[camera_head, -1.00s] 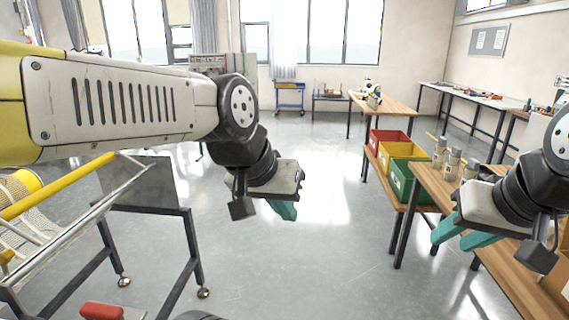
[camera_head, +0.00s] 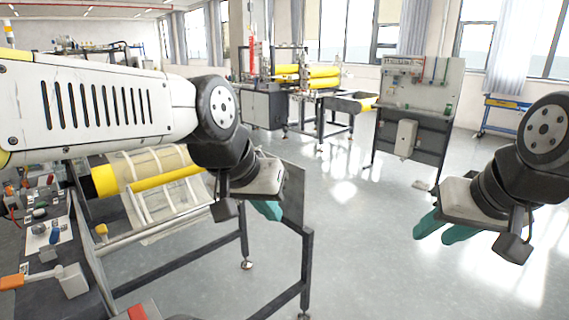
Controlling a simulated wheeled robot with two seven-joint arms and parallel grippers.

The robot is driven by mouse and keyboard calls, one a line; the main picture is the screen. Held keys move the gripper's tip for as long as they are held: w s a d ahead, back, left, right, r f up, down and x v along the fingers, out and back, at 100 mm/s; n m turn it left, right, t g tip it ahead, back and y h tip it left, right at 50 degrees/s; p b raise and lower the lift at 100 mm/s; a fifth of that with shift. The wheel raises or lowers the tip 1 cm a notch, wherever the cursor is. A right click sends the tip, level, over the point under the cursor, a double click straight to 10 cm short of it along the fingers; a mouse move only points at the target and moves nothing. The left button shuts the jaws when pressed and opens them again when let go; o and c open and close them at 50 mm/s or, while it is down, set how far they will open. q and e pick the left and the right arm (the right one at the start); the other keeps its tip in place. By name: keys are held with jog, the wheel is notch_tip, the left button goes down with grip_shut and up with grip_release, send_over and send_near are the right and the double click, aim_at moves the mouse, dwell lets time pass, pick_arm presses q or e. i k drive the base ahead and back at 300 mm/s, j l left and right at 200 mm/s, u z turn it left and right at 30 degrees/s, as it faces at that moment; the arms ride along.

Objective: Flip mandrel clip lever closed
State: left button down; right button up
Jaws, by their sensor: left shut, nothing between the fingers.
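A yellow mandrel-like roller (camera_head: 165,179) lies in a metal frame (camera_head: 160,232) at the left, with pale mesh (camera_head: 165,205) around it. My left arm hides part of this frame. A small yellow part (camera_head: 101,230) sits on the near rail; I cannot tell whether it is the clip lever. My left gripper (camera_head: 268,211) is shut and empty, its teal fingers pointing down near the frame's right end panel. My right gripper (camera_head: 442,229) is open and empty, its two teal fingers apart over the open floor, well away from the roller.
A dark bench (camera_head: 30,300) with tools, an orange-handled item (camera_head: 12,282) and small parts fills the left edge. A machine with yellow rollers (camera_head: 305,72) and an upright panel board (camera_head: 418,110) stand farther back. The grey floor at right is clear.

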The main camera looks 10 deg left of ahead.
aim_at(53, 239)
jog(key=i+j+u, duration=0.15)
jog(key=u, duration=0.3)
jog(key=i+u, duration=0.65)
jog(key=u, duration=0.2)
